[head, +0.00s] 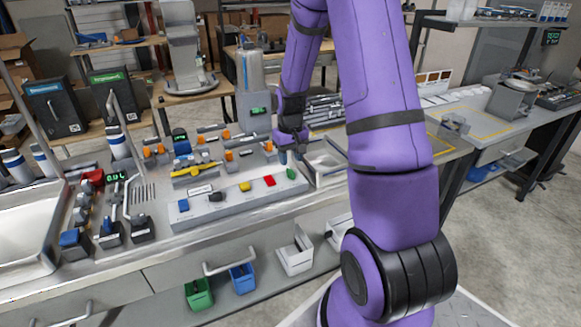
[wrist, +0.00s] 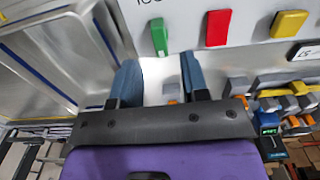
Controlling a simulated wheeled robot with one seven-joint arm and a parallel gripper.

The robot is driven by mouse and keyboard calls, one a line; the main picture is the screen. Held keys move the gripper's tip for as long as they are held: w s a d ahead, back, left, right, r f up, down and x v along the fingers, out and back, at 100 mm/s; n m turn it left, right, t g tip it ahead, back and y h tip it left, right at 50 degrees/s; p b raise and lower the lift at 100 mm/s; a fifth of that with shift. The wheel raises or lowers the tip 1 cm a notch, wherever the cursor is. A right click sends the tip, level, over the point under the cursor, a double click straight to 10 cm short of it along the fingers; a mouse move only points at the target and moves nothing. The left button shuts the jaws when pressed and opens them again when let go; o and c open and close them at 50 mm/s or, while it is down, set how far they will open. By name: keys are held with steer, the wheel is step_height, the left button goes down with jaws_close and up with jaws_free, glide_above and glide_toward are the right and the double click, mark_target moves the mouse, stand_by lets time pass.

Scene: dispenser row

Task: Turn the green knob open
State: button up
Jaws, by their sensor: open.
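The green knob (head: 291,174) is at the right end of a row of coloured knobs on the sloped grey panel (head: 228,203). In the wrist view the green knob (wrist: 159,37) shows upright and narrow, just beyond my fingertips and roughly between their lines. My gripper (head: 291,154) is above and behind the knob in the head view. Its two blue-grey fingers are spread and empty in the wrist view (wrist: 160,68), and no contact with the knob shows.
A red knob (wrist: 218,27) and a yellow knob (wrist: 289,23) sit beside the green one. Blue and black knobs continue the row in the head view. A metal basin (head: 327,162) lies right of the panel. Orange-and-grey fittings (head: 228,155) crowd the bench behind.

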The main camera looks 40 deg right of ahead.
mark_target(290, 170)
step_height(290, 170, up, 6)
steer(key=shift+f, duration=0.15)
steer(key=shift+a, duration=0.1)
stand_by(0.5)
steer(key=s+a+r+t, duration=0.1)
steer(key=s+a+r, duration=0.25)
steer(key=r, duration=0.25)
steer(key=s+a+r+n+t, duration=0.1)
steer(key=s+a+r, duration=0.1)
steer(key=a+r, duration=0.3)
steer(key=s+a+r+t, duration=0.1)
steer(key=s+a+r, duration=0.25)
steer(key=r, duration=0.25)
steer(key=s+a+r+n+t, duration=0.1)
steer(key=s+a+r, duration=0.2)
steer(key=s, duration=0.4)
steer(key=s+a+r+n+t, duration=0.1)
steer(key=s+a+r, duration=0.2)
steer(key=s, duration=0.5)
steer(key=shift+a, duration=0.8)
